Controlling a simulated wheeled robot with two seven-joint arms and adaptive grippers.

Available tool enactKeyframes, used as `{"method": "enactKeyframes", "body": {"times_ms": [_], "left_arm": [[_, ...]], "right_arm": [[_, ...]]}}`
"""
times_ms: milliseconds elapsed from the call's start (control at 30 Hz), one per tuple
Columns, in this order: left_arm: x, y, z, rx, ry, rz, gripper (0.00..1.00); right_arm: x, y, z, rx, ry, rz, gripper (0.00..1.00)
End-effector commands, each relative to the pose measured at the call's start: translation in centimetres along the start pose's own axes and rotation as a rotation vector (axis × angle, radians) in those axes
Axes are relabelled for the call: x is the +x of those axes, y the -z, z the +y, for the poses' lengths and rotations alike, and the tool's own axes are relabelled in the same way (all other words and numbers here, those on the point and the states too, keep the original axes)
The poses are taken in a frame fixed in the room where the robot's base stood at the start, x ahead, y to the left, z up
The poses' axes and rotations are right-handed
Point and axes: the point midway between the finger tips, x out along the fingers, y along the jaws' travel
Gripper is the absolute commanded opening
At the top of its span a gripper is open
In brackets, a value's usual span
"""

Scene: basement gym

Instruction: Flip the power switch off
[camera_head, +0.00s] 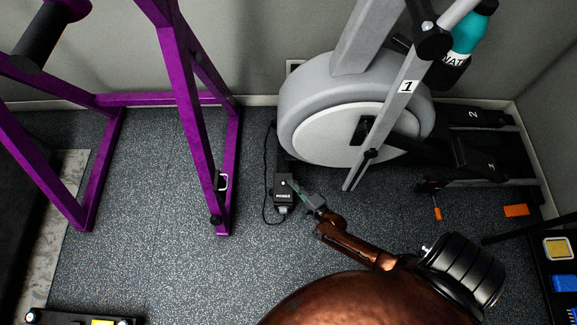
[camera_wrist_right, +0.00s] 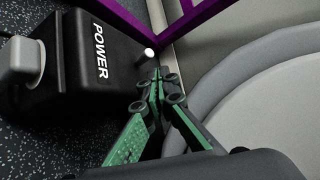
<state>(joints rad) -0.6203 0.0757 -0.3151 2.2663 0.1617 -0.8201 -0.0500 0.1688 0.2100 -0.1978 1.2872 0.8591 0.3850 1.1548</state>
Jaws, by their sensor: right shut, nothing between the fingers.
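The power switch is a black box (camera_head: 283,194) marked POWER on the floor at the front of the elliptical machine. In the right wrist view the box (camera_wrist_right: 105,82) fills the upper left, with a small dark lever (camera_wrist_right: 147,55) with a white tip at its far end. My right gripper (camera_head: 293,185) reaches the box from the lower right. In the wrist view its green-padded fingers (camera_wrist_right: 158,78) are shut and empty, with the tips just beside the lever. I cannot tell whether they touch it. My left gripper is not in view.
The grey elliptical machine (camera_head: 303,110) stands right behind the box. A purple rack (camera_head: 186,75) stands to the left. A grey plug (camera_wrist_right: 22,62) sits in the box's near end, and a black cable (camera_head: 265,165) runs beside it. Orange items (camera_head: 516,210) lie at the right. Floor left of the box is clear.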

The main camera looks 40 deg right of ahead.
Motion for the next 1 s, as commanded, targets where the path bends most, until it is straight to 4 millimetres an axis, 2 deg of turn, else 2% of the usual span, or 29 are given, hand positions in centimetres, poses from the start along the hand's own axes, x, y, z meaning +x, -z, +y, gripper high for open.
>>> {"method": "enactKeyframes", "body": {"times_ms": [33, 200, 433, 633, 1000], "left_arm": [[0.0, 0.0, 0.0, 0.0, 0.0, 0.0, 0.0], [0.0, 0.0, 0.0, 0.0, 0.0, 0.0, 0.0], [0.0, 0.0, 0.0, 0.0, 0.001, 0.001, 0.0], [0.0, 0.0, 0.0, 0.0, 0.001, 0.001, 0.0], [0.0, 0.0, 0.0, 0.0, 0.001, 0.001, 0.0]], "right_arm": [[-1.2, 0.0, 0.1, 0.001, -0.002, 0.001, 0.0], [-4.8, -0.2, 0.1, 0.001, -0.003, -0.003, 0.0], [-8.3, -0.4, 0.0, -0.001, -0.001, -0.007, 0.0], [-9.4, -0.5, -0.1, -0.001, 0.0, -0.007, 0.0], [-9.5, -0.5, -0.1, -0.001, 0.0, -0.007, 0.0]]}}
